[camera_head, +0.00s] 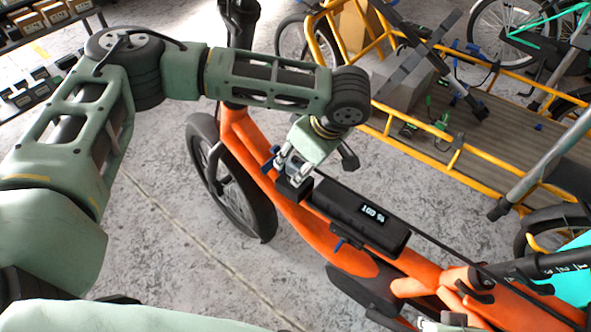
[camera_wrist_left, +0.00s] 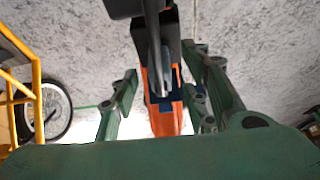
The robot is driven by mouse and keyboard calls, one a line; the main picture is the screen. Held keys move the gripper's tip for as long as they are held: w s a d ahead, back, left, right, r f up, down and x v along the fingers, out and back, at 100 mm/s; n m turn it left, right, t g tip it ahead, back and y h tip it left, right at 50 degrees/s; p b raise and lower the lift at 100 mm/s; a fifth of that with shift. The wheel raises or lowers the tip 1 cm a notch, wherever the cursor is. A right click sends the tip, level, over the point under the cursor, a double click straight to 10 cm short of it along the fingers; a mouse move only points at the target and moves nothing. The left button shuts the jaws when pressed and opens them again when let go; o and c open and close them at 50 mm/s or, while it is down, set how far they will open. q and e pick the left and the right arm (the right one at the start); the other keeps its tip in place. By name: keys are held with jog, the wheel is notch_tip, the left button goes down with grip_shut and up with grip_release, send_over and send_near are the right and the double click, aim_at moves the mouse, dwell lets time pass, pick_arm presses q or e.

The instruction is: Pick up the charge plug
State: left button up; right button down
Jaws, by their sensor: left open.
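An orange cargo bike frame (camera_head: 310,232) carries a long black battery case (camera_head: 345,205) with a lit display. A small black block (camera_head: 293,192), seemingly the charge plug, sits at the case's upper left end, partly hidden by my left gripper (camera_head: 288,168). My left gripper is right over this block. In the left wrist view, the gripper's open green fingers (camera_wrist_left: 160,98) stand either side of a black part with a grey cable-like piece (camera_wrist_left: 155,45), with gaps on both sides. I cannot tell whether they touch it. My right gripper does not show.
A yellow-framed cargo bike with a slatted bed (camera_head: 490,150) stands at the upper right. The orange bike's front wheel (camera_head: 232,190) is left of my left gripper. A shelf with boxes (camera_head: 40,20) is at the upper left. The concrete floor (camera_head: 190,255) at lower left is clear.

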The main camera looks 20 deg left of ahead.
pick_arm(q)
jog(key=shift+x, duration=0.8)
jog(key=shift+c, duration=0.3)
grip_shut()
